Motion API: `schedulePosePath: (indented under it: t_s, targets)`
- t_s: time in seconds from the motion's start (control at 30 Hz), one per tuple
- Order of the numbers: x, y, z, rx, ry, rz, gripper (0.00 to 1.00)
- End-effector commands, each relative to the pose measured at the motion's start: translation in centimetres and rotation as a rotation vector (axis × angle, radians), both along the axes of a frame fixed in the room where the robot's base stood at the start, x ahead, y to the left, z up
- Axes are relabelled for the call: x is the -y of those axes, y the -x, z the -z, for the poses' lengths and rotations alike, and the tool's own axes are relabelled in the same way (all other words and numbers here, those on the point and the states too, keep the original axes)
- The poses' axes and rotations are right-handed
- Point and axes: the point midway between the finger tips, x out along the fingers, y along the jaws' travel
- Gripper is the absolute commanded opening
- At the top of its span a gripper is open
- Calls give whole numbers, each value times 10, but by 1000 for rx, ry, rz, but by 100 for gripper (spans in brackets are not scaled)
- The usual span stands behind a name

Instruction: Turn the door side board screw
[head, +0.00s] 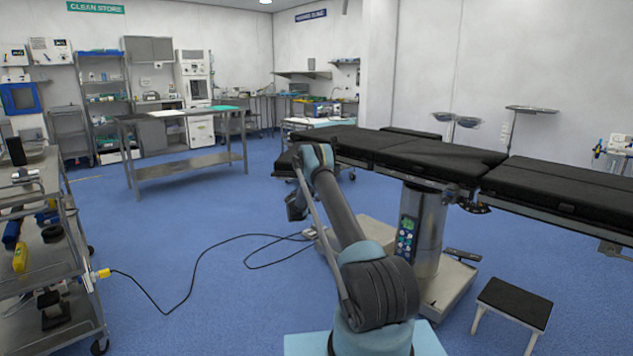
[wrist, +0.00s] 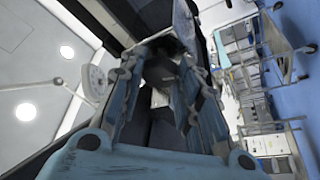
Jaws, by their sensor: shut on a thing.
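The operating table (head: 430,158) has black padded sections on a metal column and stands right of centre in the head view. My arm reaches to its left end. In the wrist view, my gripper (wrist: 164,55) has its two blue fingers closed in at the dark end of the table (wrist: 115,18). The fingers are shut on a small part there, which I take to be the board screw. The screw itself is mostly hidden between the fingertips, and its turn cannot be made out. In the head view my own arm hides the fingertips.
A black-topped step stool (head: 514,303) stands at lower right. A metal cart (head: 40,250) with tools is at the left edge. A black cable (head: 195,262) lies across the blue floor. A steel table (head: 185,115) stands further back, with free floor before it.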

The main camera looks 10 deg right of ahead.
Motion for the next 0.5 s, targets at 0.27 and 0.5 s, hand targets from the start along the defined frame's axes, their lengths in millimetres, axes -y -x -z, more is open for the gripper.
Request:
schedulePosePath:
  t_s: [0.27, 0.5]
  targets:
    - [-3, 0, 0, -34, 24, -9, 7]
    - [-1, 0, -1, -145, 104, -9, 7]
